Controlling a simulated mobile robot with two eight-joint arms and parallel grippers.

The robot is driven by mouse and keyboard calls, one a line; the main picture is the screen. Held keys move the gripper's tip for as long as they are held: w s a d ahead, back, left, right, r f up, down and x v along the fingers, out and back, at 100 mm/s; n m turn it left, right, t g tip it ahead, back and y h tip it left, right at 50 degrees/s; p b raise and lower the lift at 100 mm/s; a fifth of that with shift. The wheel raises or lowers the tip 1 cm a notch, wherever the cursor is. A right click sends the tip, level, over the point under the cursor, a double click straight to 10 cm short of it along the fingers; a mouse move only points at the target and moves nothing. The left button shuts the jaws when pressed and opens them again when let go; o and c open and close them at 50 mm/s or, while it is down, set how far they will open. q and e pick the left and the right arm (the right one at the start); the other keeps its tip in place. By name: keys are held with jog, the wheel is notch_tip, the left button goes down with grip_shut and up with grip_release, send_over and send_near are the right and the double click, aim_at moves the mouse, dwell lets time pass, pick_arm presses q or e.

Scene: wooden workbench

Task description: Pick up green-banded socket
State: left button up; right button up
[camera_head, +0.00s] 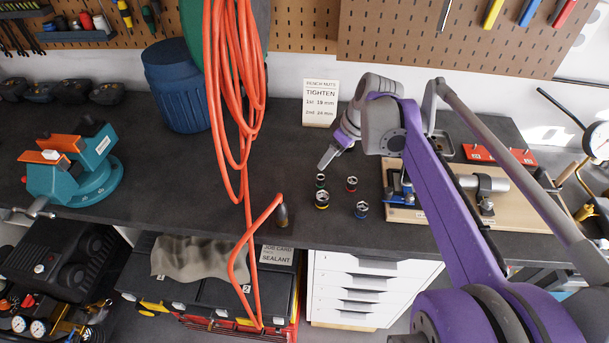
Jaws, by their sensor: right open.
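The green-banded socket (320,181) stands on the dark bench top, at the back left of a small group of sockets. A yellow-banded socket (322,200) stands just in front of it, a red-banded one (351,184) to its right, and a blue-banded one (361,210) at front right. My right gripper (326,162) points down just above and behind the green-banded socket, apart from it as far as I can tell. It is open, with nothing seen in it. My left gripper is not in view.
An orange hose (240,110) hangs in front of the bench, left of the sockets. A card (320,103) stands behind them. A wooden board with a clamped metal part (440,210) lies to the right. A teal vise (75,170) is far left.

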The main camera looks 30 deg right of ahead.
aim_at(321, 176)
jog(key=x, duration=0.4)
jog(key=shift+s+d+f, duration=0.1)
jog(key=shift+s, duration=0.2)
jog(key=shift+w+f, duration=0.25)
jog(key=shift+f, duration=0.25)
jog(key=x, duration=0.5)
jog(key=shift+s+a+f, duration=0.1)
jog(key=shift+s+a, duration=0.1)
jog(key=shift+a, duration=0.05)
jog(key=shift+c, duration=0.3)
grip_shut()
